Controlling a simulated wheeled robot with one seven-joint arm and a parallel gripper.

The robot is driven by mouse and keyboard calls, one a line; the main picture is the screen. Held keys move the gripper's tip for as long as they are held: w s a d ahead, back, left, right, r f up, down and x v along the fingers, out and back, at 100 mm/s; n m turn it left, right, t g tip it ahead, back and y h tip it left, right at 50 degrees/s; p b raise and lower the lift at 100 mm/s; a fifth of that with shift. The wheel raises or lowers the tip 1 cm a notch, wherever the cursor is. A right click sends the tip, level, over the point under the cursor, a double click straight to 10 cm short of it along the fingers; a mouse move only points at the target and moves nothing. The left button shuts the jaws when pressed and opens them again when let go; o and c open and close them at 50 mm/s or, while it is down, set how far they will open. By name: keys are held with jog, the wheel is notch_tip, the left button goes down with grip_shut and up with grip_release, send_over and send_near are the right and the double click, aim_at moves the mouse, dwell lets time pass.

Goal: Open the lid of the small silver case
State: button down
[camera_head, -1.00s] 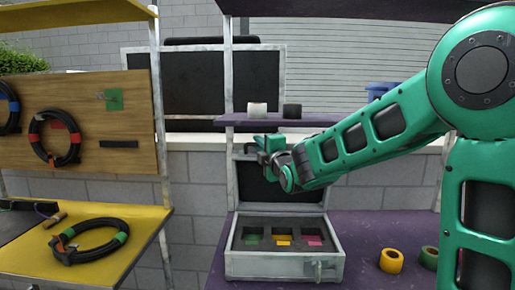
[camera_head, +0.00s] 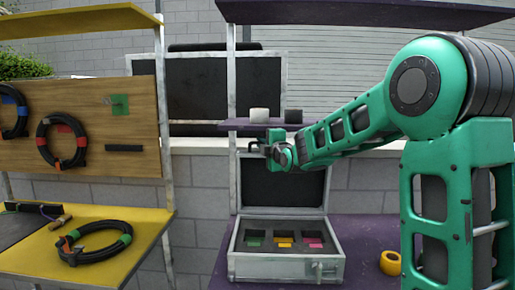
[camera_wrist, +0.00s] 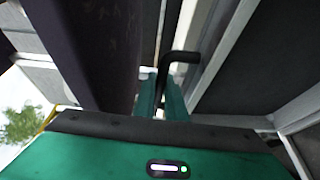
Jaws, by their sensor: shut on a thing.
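The silver case (camera_head: 287,268) stands on the purple table with its lid (camera_head: 280,185) raised roughly upright behind the base. Its dark lining holds three compartments with green, yellow and pink pieces. My gripper (camera_head: 262,146) is at the top left edge of the raised lid. In the wrist view my gripper (camera_wrist: 165,98) is shut on a black bent bar (camera_wrist: 180,57), which reaches towards the silver lid frame (camera_wrist: 215,45). Whether the bar is fixed to the lid is hard to tell. A latch (camera_head: 325,267) sits on the case's front right.
A purple shelf (camera_head: 225,125) above the lid carries a white roll (camera_head: 259,115) and a black roll (camera_head: 293,116). A yellow tape roll (camera_head: 390,263) lies right of the case. A yellow bench (camera_head: 140,240) with a coiled black cable (camera_head: 94,243) stands left.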

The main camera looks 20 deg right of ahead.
jog(key=shift+f, duration=0.25)
jog(key=c, duration=2.1)
grip_release()
jog(key=shift+r, duration=0.1)
jog(key=shift+s, duration=0.1)
jog(key=s, duration=1)
jog(key=shift+s, duration=0.2)
